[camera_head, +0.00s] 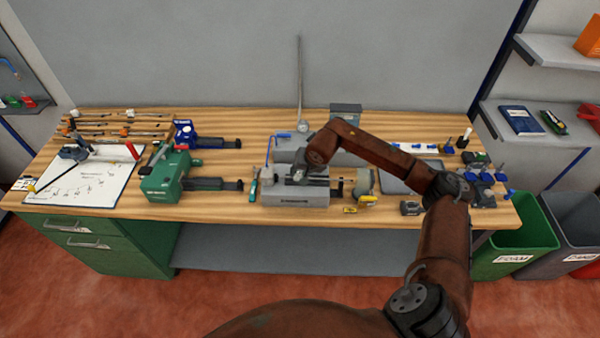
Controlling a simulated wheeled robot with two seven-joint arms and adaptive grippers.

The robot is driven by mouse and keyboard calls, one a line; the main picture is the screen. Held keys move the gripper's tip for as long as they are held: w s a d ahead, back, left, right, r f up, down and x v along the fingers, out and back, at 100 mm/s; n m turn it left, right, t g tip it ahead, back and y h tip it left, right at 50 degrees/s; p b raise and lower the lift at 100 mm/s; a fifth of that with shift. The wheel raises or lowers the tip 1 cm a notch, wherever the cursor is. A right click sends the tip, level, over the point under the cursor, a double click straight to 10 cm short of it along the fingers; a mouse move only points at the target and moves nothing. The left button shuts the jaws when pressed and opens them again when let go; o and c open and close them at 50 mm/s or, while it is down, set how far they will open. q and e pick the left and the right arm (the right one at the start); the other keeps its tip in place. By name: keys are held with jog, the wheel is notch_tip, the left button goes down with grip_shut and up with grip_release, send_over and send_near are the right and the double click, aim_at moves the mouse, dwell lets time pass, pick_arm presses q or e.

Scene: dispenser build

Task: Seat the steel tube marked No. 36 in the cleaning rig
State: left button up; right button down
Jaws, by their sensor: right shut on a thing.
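My right gripper (300,174) is low over the grey block-shaped rig (296,195) at the front middle of the bench, which I take to be the cleaning rig. The gripper is shut on a thin thing, seemingly the steel tube, mostly hidden by the fingers and the rig's top. No number can be read, and I cannot tell whether the tube touches its seat. Several other thin rods with white tags lie on a wooden rack (120,114) at the back left. My left gripper is not in view.
A green machine (168,180) stands left of the rig, and a blue one (195,136) behind it. A tall thin upright rod (299,80) rises behind the rig. A yellow tape measure (367,199) and small dark block (410,208) lie to the right. Bare wood shows at front right.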

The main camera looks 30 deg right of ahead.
aim_at(299, 175)
jog(key=shift+a, duration=0.1)
jog(key=c, duration=1.6)
grip_release()
jog(key=o, duration=0.3)
jog(key=shift+o, duration=0.2)
jog(key=shift+r, duration=0.15)
jog(key=shift+r+p, duration=1.15)
jog(key=shift+r, duration=2.2)
